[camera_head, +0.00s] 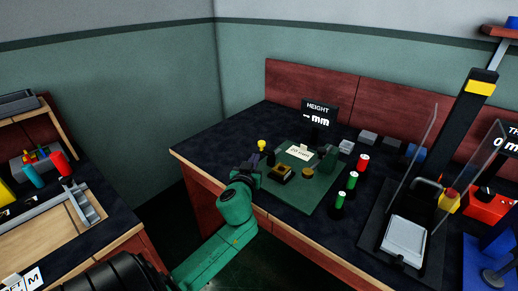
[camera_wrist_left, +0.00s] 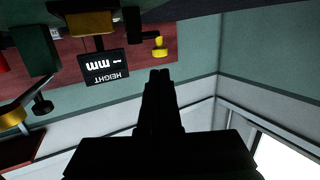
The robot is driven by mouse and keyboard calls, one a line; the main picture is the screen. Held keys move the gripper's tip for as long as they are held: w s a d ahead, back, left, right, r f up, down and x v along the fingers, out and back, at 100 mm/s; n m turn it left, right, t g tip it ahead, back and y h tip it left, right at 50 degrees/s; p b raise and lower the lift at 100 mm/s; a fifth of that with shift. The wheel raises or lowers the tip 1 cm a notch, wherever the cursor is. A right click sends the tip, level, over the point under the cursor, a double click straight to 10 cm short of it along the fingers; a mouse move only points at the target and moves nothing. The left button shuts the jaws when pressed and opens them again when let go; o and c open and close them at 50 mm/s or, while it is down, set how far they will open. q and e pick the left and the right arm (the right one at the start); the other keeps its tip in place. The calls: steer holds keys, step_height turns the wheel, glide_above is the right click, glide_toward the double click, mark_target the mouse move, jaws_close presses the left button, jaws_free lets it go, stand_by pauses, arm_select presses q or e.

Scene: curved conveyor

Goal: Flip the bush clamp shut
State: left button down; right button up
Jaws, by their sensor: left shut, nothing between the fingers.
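A green mat (camera_head: 318,195) on the dark bench carries a small fixture that looks like the bush clamp, with a dark and yellow block (camera_head: 281,173). A yellow knob (camera_head: 262,145) stands up at its far left; it also shows in the upside-down left wrist view (camera_wrist_left: 159,43). I cannot tell which way the clamp's moving part lies. My left gripper (camera_head: 257,163) is beside the fixture's left side. In the left wrist view my left fingers (camera_wrist_left: 160,75) are shut and empty, with their tips close to the yellow knob; contact cannot be told. My right gripper is not in view.
A height display (camera_head: 318,115) stands behind the mat. A green block (camera_head: 328,160) and a brass piece (camera_head: 308,173) are on the mat. Green-topped pins (camera_head: 352,179) and a red-topped one (camera_head: 362,163) stand to the right, before a press (camera_head: 408,238). A tray bench (camera_head: 115,220) is at left.

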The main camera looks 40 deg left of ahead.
mark_target(261, 145)
arm_select(q)
steer(key=x, duration=0.7)
steer(key=shift+w+a, duration=0.2)
steer(key=shift+w, duration=0.05)
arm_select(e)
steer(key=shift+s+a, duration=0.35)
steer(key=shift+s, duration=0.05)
arm_select(q)
steer(key=shift+a+m+h, duration=0.1)
steer(key=shift+m+h, duration=0.2)
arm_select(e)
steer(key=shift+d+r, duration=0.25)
